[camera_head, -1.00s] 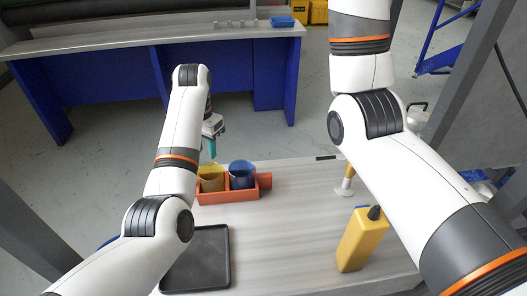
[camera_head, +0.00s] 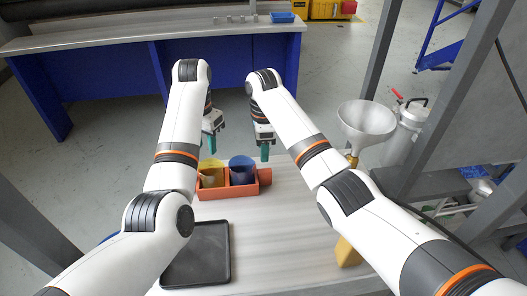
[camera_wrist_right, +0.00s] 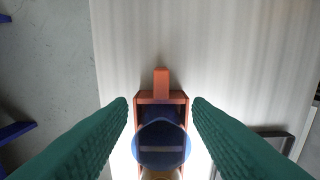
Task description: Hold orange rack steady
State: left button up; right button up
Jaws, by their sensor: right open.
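The orange rack (camera_head: 232,192) stands upright on the light table, holding a yellow cup (camera_head: 209,168) and a blue cup (camera_head: 242,171) side by side. My right gripper (camera_head: 264,152) hangs above the rack's right end. In the right wrist view, its green fingers (camera_wrist_right: 160,102) are spread with the rack (camera_wrist_right: 160,97), its end handle and the blue cup (camera_wrist_right: 160,148) showing between them; nothing is held. My left gripper (camera_head: 212,146) hangs above and behind the rack's left end near the yellow cup; its finger gap cannot be made out.
A black tray (camera_head: 198,280) lies in front of the rack. A yellow bottle (camera_head: 347,253) is mostly hidden by my right arm. A funnel (camera_head: 367,122) stands at the table's right side, with a metal canister (camera_head: 403,135) beyond.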

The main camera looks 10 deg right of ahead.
notch_tip(320, 180, down, 12)
jog(key=shift+f, duration=0.1)
dwell(0.4)
grip_shut()
pick_arm(q)
jog(key=o, duration=0.6)
jog(key=shift+a+r+n, duration=0.1)
jog(key=shift+r+n, duration=0.1)
jog(key=shift+n, duration=0.1)
jog(key=shift+o, duration=0.3)
jog(key=n, duration=0.1)
jog(key=r+n, duration=0.1)
jog(key=shift+s+a+r+n, duration=0.1)
jog(key=shift+s+a+n, duration=0.1)
jog(key=shift+s+n, duration=0.15)
send_near(210, 169)
jog(key=shift+n, duration=0.25)
jog(key=shift+s+d+f, duration=0.1)
jog(key=shift+s+f, duration=0.45)
jog(key=shift+f, duration=0.55)
jog(key=shift+s+d+f, duration=0.1)
jog(key=shift+s+f, duration=0.5)
jog(key=shift+f, duration=0.45)
jog(key=shift+s+d+f, duration=0.1)
jog(key=shift+s+f, duration=0.45)
jog(key=shift+f, duration=0.55)
